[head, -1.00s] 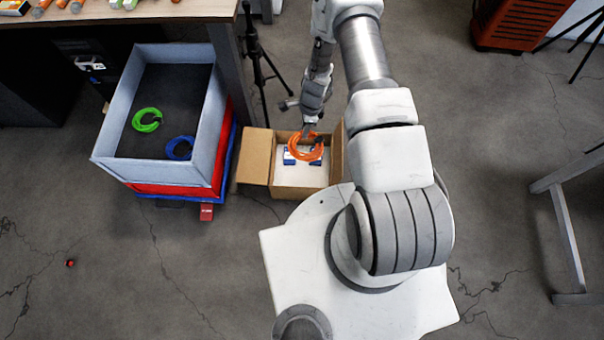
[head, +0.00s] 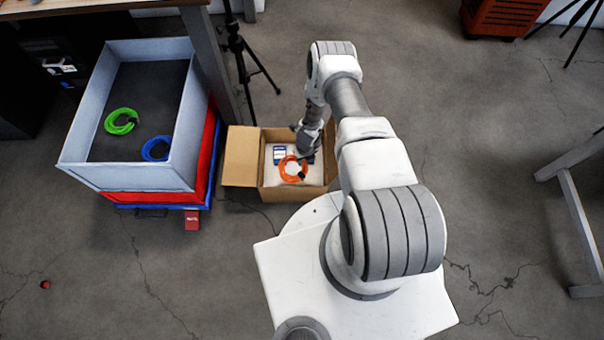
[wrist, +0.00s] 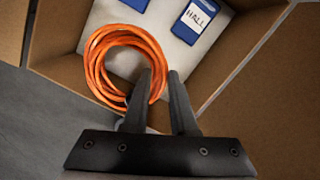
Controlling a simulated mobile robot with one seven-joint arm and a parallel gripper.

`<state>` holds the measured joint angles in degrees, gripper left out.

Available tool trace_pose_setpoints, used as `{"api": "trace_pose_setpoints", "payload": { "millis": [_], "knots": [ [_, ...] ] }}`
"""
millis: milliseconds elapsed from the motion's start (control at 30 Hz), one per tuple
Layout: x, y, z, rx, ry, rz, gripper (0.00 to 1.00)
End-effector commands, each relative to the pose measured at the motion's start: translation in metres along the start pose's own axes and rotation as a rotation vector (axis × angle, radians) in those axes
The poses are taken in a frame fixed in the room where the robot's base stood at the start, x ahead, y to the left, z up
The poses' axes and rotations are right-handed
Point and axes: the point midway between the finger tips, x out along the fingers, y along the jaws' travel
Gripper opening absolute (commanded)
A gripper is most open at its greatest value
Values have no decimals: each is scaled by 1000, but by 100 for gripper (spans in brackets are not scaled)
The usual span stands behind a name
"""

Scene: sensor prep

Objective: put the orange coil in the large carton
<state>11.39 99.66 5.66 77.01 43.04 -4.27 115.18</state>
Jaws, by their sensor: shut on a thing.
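The orange coil (head: 282,169) is in the open cardboard carton (head: 291,194), toward its near side, over the white bottom. In the wrist view the orange coil (wrist: 93,66) lies flat-on within the carton walls (wrist: 245,75). My gripper (wrist: 162,78) is shut on the coil's right side, and one finger covers part of it. In the head view my gripper (head: 302,157) reaches down into the carton from above. I cannot tell whether the coil touches the bottom.
Blue cases lie in the carton, one labelled HALL (wrist: 198,18). Left of it, a grey-blue bin (head: 130,178) with a green coil (head: 109,121) and a blue coil (head: 147,150) sits on a red crate. A black tripod (head: 240,70) stands behind the carton.

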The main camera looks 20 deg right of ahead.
Motion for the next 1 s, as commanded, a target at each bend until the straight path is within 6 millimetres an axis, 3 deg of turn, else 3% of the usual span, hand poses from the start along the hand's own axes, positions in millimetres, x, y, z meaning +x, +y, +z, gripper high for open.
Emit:
{"api": "trace_pose_setpoints", "payload": {
  "millis": [33, 133, 433, 600, 1000],
  "knots": [
    [21, 0, -3, -1, 0, -1, 0],
    [43, 0, -5, -2, 0, 0, 0],
    [72, 0, -9, -2, 0, 1, 0],
    [101, 0, -12, -4, 0, 0, 0],
    [108, 0, -13, -2, -1, 0, 0]
  ]
}}
